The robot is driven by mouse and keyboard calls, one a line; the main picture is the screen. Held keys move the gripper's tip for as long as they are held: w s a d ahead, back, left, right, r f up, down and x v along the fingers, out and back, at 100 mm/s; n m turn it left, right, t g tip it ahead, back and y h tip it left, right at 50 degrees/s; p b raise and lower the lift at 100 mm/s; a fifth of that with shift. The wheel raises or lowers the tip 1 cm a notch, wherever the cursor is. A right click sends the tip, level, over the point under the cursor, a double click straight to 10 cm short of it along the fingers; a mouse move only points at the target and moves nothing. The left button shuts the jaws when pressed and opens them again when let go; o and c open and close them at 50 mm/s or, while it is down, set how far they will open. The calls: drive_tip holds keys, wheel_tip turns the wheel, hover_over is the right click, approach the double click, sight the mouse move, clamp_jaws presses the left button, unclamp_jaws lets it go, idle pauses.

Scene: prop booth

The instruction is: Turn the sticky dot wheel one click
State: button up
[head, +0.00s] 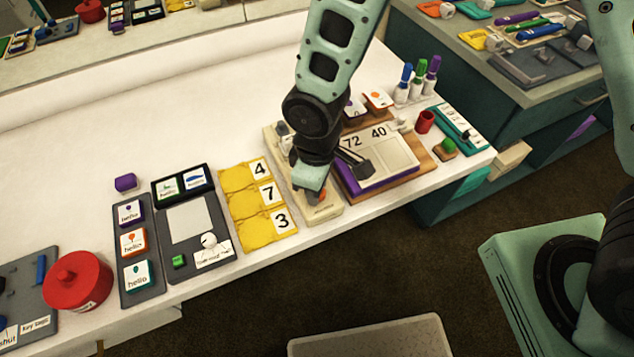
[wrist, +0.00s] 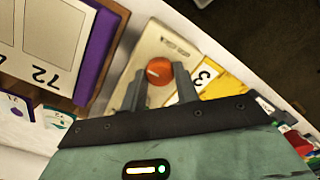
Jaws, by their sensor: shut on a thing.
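The sticky dot wheel is a small orange-red round knob (wrist: 159,70) on a long cream dispenser (wrist: 166,36). The dispenser (head: 325,213) stands near the counter's front edge in the head view. In the wrist view my gripper (wrist: 161,80) has one finger on each side of the wheel and is shut on it. In the head view my gripper (head: 311,192) is low over the near end of the dispenser, and my arm hides much of the dispenser's middle. Only a little of the wheel shows there.
Left of the dispenser lie yellow cards (head: 248,204) numbered 4, 7 and 3. Right of it stands a purple-edged board (head: 388,177) marked 72 and 40, close to my gripper. A red pot (head: 78,285) stands far left. The counter behind the props is mostly clear.

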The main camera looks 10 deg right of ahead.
idle(0.4)
drive_tip(key=o, duration=1)
drive_tip(key=shift+c, duration=0.2)
drive_tip(key=shift+r, duration=0.15)
wheel_tip(320, 180, up, 17)
drive_tip(key=shift+r, duration=0.1)
drive_tip(key=s+d+r+m, duration=0.2)
drive_tip(key=s+d+m, duration=0.2)
drive_tip(key=s+d, duration=0.4)
drive_tip(key=s, duration=0.3)
drive_tip(key=shift+s+d+m+y, duration=0.2)
drive_tip(key=shift+s+m+y, duration=0.1)
drive_tip(key=shift+s, duration=0.05)
